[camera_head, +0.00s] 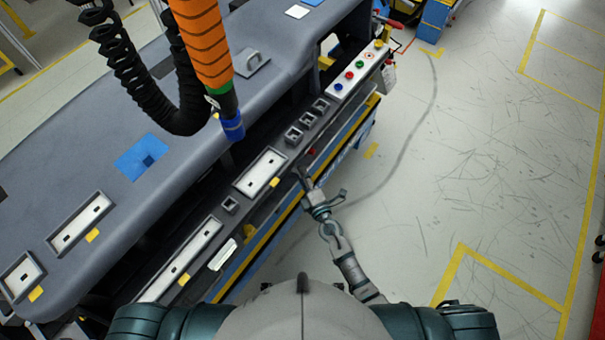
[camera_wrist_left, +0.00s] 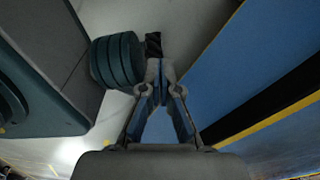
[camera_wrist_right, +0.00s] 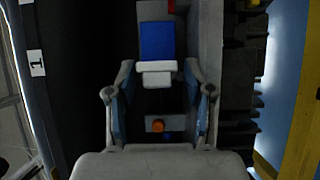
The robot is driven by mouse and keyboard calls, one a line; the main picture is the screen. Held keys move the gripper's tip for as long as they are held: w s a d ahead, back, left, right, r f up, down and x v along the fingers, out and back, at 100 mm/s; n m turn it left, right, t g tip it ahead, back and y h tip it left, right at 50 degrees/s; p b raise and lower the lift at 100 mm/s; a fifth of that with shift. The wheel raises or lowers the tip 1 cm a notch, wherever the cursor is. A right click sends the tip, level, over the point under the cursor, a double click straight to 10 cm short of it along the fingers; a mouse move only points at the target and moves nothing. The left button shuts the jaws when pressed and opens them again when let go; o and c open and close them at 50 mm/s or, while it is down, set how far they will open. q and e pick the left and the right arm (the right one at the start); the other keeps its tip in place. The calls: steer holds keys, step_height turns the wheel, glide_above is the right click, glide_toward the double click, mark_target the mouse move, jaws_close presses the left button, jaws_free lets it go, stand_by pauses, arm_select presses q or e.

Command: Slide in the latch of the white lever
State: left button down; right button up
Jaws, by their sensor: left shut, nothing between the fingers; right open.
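In the right wrist view, a blue block with a white piece (camera_wrist_right: 155,67) across its lower end lies between my right gripper's fingers (camera_wrist_right: 158,82). The white piece may be the white lever; I cannot tell its latch apart. The fingers stand apart to either side of it, and contact is not clear. In the head view my right gripper (camera_head: 305,178) is at the front edge of the dashboard module and hides what is under it. My left gripper (camera_wrist_left: 156,68) is shut and empty in the left wrist view, beside a blue panel; it is hidden in the head view.
An orange round button (camera_wrist_right: 157,125) sits below the white piece. A small white part (camera_head: 222,255) sticks out of the module's front edge. A button panel (camera_head: 355,75) is further back. An orange tool (camera_head: 203,45) with a coiled hose hangs over the dashboard (camera_head: 110,140). Floor at right is clear.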

steer(key=shift+w+a, duration=0.1)
steer(key=shift+w, duration=0.15)
steer(key=c, duration=0.9)
steer(key=shift+s+a+m+t+h, duration=0.2)
steer(key=shift+s+m+t+h, duration=0.15)
steer(key=shift+h, duration=0.25)
arm_select(q)
steer(key=w, duration=0.2)
steer(key=b, duration=0.1)
steer(key=shift+w+d+r, duration=0.25)
steer(key=shift+w+r, duration=0.05)
steer(key=shift+w, duration=0.1)
arm_select(e)
steer(key=h, duration=0.1)
steer(key=m+h, duration=0.2)
steer(key=shift+s+a+f+m+t+h, duration=0.1)
steer(key=shift+s+a+m+t+h, duration=0.2)
steer(key=shift+s+a+t, duration=0.1)
